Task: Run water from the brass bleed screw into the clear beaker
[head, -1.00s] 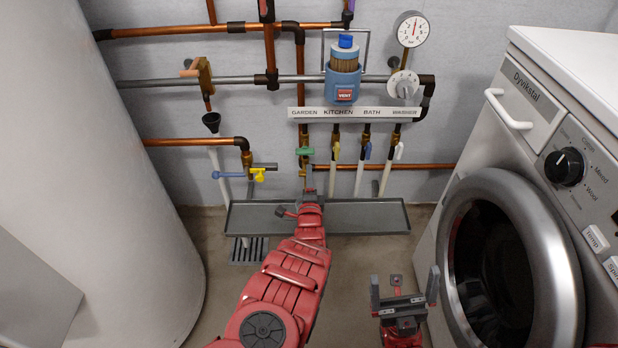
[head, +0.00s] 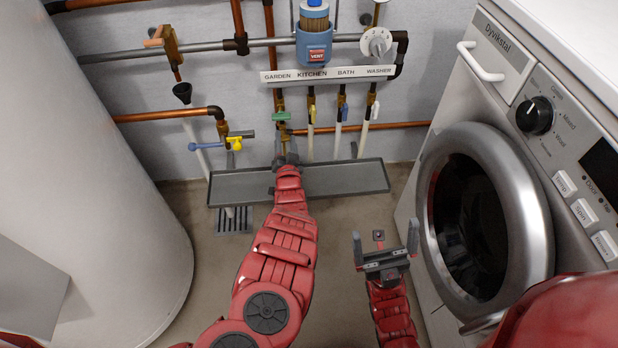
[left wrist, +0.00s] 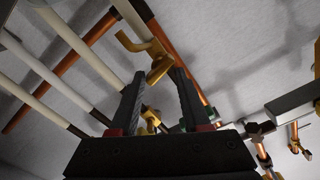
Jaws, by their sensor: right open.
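My left gripper (head: 286,152) reaches up to the brass valves below the label strip, at the green-handled GARDEN valve (head: 281,117). In the left wrist view its two fingers (left wrist: 158,85) stand apart. A brass fitting with a hooked lever (left wrist: 150,50) shows around and beyond the tips; I cannot tell whether they touch it. I cannot tell which brass piece is the bleed screw. My right gripper (head: 385,240) is open and empty above the floor, left of the washing machine. I make out no clear beaker in either view.
A grey tray (head: 345,180) lies below the valves, partly behind my left arm. A floor grate (head: 233,222) is under its left part. The washing machine (head: 510,75) stands right, a white tank (head: 90,150) left.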

